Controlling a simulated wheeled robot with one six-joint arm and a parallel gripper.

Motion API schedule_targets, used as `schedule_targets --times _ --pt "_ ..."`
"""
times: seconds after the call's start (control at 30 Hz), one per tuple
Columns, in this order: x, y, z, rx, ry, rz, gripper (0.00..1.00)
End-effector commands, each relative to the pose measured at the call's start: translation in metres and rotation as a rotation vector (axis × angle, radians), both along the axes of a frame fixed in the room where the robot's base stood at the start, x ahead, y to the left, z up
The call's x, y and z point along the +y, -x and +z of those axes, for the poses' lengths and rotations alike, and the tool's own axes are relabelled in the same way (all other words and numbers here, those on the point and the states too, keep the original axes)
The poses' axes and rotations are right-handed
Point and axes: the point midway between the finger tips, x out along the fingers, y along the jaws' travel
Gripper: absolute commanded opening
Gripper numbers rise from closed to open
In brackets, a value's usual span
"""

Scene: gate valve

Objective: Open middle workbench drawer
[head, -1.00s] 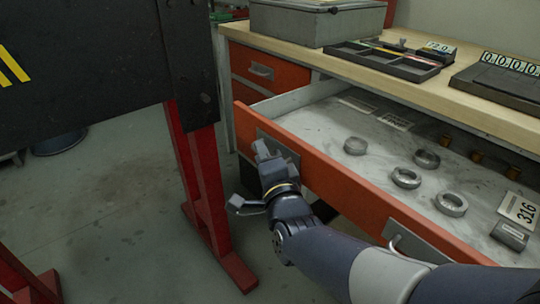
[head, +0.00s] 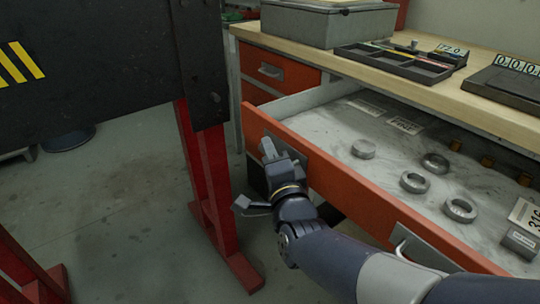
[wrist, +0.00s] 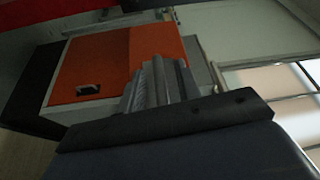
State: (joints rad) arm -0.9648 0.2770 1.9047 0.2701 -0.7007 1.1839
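The middle workbench drawer stands far out from the bench, its orange front (head: 350,185) facing me and its grey inside showing in the head view. A grey handle plate (head: 297,163) is on the left part of that front. My gripper (head: 270,149) is at this plate, close against the drawer front, and covers part of it. In the wrist view its ribbed fingers (wrist: 158,85) lie close together, with nothing visible between them. Whether they touch the handle is hidden. An orange panel with a small handle (wrist: 88,90) shows beyond the fingers.
Several metal rings (head: 414,183) and brass pieces lie in the drawer. The wooden bench top (head: 400,84) carries a grey box (head: 330,27) and a black tray (head: 393,64). A black panel on red legs (head: 207,190) stands close left of my gripper. Some floor between is clear.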

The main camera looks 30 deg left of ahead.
Motion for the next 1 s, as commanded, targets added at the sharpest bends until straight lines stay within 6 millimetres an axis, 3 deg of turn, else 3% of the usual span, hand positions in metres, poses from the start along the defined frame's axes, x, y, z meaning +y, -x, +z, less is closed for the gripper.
schedule_targets --times 0.17,0.7,1.0 --pt "-0.008 0.008 0.000 -0.001 -0.001 0.001 0.33" --pt "-0.070 0.070 -0.006 0.000 0.000 0.001 0.33" --pt "-0.077 0.076 -0.008 0.000 0.000 0.000 0.33"
